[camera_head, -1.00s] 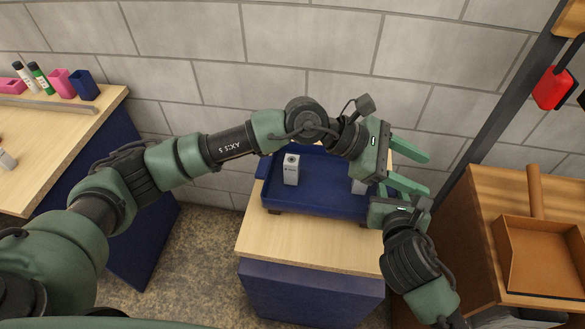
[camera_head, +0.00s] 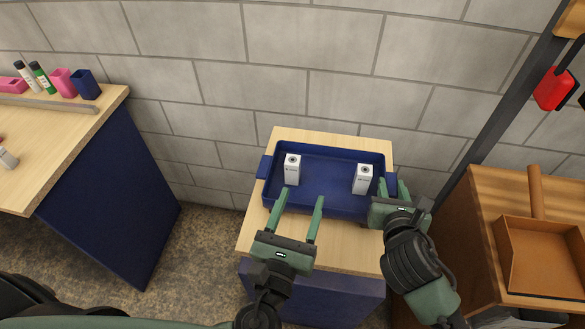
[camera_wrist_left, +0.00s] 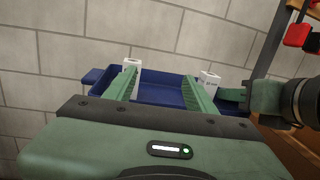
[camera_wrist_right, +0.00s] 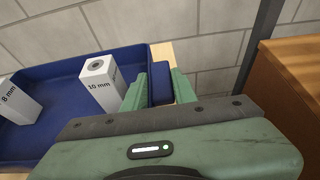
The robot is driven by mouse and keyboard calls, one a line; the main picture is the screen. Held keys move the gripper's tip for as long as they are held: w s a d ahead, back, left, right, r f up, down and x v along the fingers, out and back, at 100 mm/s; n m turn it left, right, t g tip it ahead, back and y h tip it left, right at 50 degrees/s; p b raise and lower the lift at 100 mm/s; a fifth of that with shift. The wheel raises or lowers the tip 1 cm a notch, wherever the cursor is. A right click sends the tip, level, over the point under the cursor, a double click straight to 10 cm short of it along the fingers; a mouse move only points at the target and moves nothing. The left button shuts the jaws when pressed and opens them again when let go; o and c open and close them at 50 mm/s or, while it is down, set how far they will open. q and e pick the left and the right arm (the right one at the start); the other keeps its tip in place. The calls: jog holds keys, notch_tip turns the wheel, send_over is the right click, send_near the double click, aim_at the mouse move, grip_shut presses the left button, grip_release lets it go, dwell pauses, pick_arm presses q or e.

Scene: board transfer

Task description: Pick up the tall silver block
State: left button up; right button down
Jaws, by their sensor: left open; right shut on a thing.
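Two upright silver-white blocks stand in a blue tray (camera_head: 325,205). The left block (camera_head: 291,172) is marked 8 mm in the right wrist view (camera_wrist_right: 18,102). The right block (camera_head: 362,180) is marked 10 mm there (camera_wrist_right: 103,86). Which one is the tall one I cannot tell surely. My left gripper (camera_head: 300,198) is open and empty at the tray's front side, its left finger just in front of the left block. My right gripper (camera_head: 391,188) is shut on the tray's right handle (camera_wrist_right: 161,82), beside the right block.
The tray rests on a small wooden-topped stand (camera_head: 320,243) against a block wall. A table at left (camera_head: 60,125) holds tubes, pink and blue cups and a small silver item (camera_head: 8,158). A brown cabinet with an orange-brown tray (camera_head: 545,260) stands at right.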

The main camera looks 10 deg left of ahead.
aim_at(291, 169)
pick_arm(q)
jog(key=w+a, duration=0.1)
jog(key=w, duration=0.2)
jog(key=w+a+f+y, duration=0.1)
jog(key=w, duration=0.2)
jog(key=w+a+n+y, duration=0.1)
jog(key=w+a, duration=0.1)
jog(key=w, duration=0.1)
jog(key=shift+w+a+f+g, duration=0.1)
jog(key=shift+w+f+g, duration=0.15)
jog(key=shift+w+g, duration=0.15)
jog(key=shift+s, duration=0.1)
grip_shut()
